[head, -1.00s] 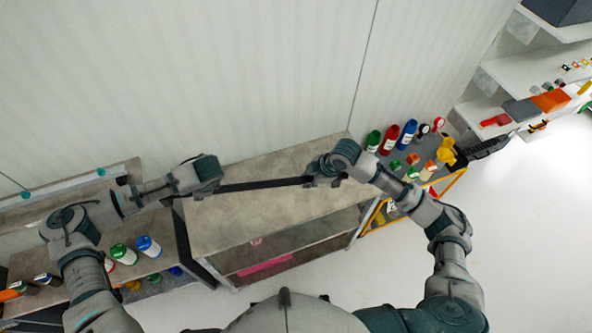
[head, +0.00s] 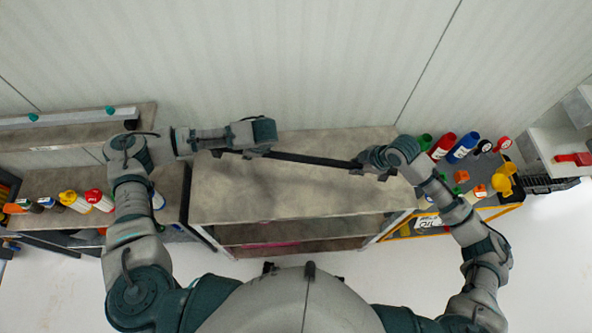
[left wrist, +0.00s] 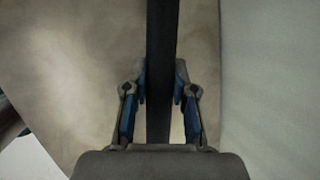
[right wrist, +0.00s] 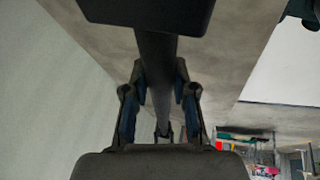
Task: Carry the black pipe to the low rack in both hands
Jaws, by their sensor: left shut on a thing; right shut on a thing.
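The black pipe (head: 310,160) is held roughly level above the bare top of a grey-brown shelf unit (head: 290,199), close to the back wall. My left gripper (head: 246,153) is shut on it near its left end. My right gripper (head: 372,168) is shut on it near its right end. In the left wrist view the pipe (left wrist: 161,60) runs between the fingers (left wrist: 160,100). In the right wrist view the pipe (right wrist: 156,70) runs between the fingers (right wrist: 160,100), with a dark block beyond. I cannot tell which unit is the low rack.
A lower bench (head: 60,183) with several bottles stands at the left, with a shelf carrying a white tube (head: 70,116) behind it. An orange-edged cart (head: 480,210) with bottles and fittings stands at the right. Open floor (head: 560,270) lies at the lower right.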

